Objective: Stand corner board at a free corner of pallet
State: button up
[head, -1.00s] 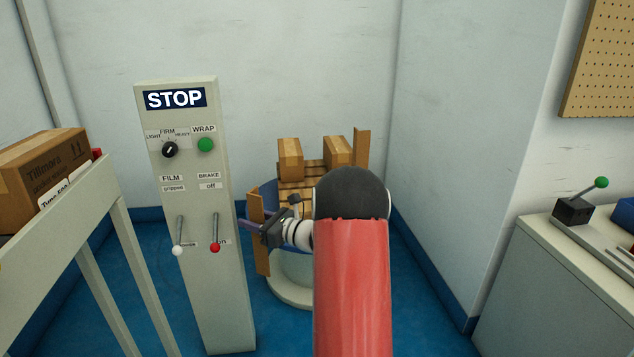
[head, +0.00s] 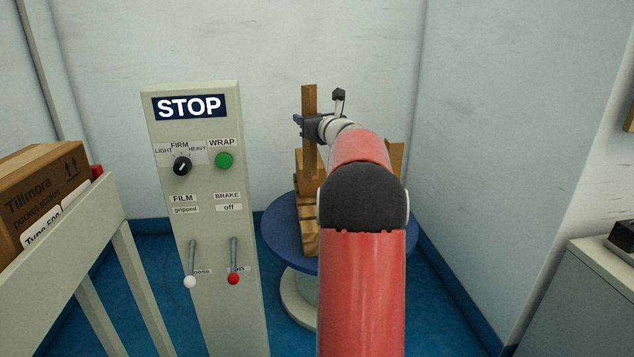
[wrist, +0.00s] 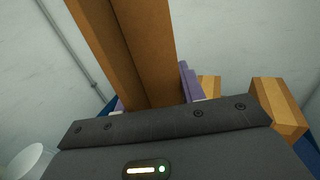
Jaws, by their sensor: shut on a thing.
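My gripper (head: 305,124) is shut on a tall brown corner board (head: 309,101), held upright. In the wrist view the board (wrist: 143,50) shows its angled profile between the purple fingers (wrist: 152,94). The wooden pallet (head: 309,233) lies on a round blue turntable (head: 277,236), and the board is above or beside its left side. I cannot tell whether the board's lower end touches the pallet, as it merges with the things behind. My arm hides much of the pallet. A tan piece (head: 397,157) shows right of my arm; I cannot tell whether it is a box or another board.
A grey control post (head: 206,220) with a STOP sign and levers stands left of the turntable. A grey rack with a carton (head: 42,192) is at far left, a cabinet (head: 590,290) at right. Cartons (wrist: 277,107) show close to the gripper's right in the wrist view.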

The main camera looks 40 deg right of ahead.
notch_tip(320, 180, down, 15)
jog(key=b, duration=0.3)
jog(key=shift+f, duration=0.2)
jog(key=o, duration=0.5)
jog(key=shift+f+b, duration=0.1)
jog(key=shift+b, duration=0.2)
jog(key=o, duration=0.5)
jog(key=shift+s, duration=0.1)
jog(key=s, duration=0.4)
jog(key=s+a, duration=0.1)
jog(key=s, duration=0.2)
jog(key=s+a, duration=0.1)
jog(key=s, duration=0.3)
jog(key=shift+s, duration=0.35)
